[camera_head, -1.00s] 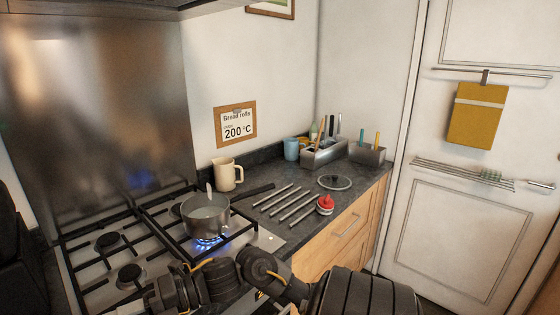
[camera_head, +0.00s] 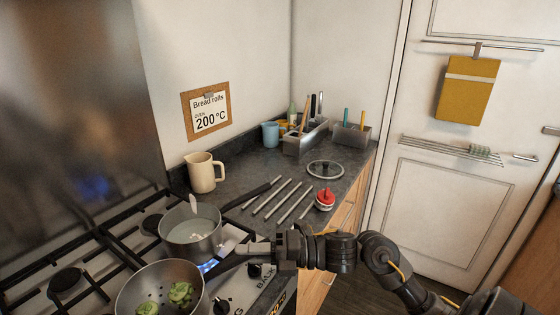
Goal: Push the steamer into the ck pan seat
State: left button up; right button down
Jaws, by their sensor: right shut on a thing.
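A grey round vessel with green vegetable pieces inside, which I take to be the steamer (camera_head: 128,301), is at the bottom left over the stove, cut off by the picture's lower edge. My right gripper (camera_head: 247,250) is shut on its dark handle. A grey saucepan (camera_head: 192,246) with pale liquid stands just behind the steamer, its black handle pointing right and back. The two rims look very close; I cannot tell whether they touch. My left gripper is out of view.
A cream jug (camera_head: 201,172), metal rods (camera_head: 270,196), a red-topped item (camera_head: 325,199) and a glass lid (camera_head: 325,170) stand on the dark counter.

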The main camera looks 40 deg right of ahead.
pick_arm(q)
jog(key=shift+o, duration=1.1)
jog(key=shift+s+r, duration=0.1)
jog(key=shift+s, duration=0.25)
pick_arm(e)
jog(key=shift+r, duration=0.2)
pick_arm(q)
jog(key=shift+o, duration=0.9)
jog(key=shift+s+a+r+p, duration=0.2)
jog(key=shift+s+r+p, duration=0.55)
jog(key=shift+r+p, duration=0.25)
pick_arm(e)
jog(key=r, duration=0.2)
jog(key=w+r, duration=0.1)
jog(key=shift+d, duration=0.3)
pick_arm(q)
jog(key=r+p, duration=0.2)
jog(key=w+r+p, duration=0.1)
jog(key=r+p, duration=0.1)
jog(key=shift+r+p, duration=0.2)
jog(key=shift+p, duration=0.15)
pick_arm(e)
jog(key=w+d+r+m+t+h, duration=0.5)
jog(key=w+d+r, duration=0.3)
jog(key=w+r, duration=0.1)
jog(key=shift+w+d+r, duration=0.2)
jog(key=shift+w+d, duration=0.15)
jog(key=shift+w, duration=0.05)
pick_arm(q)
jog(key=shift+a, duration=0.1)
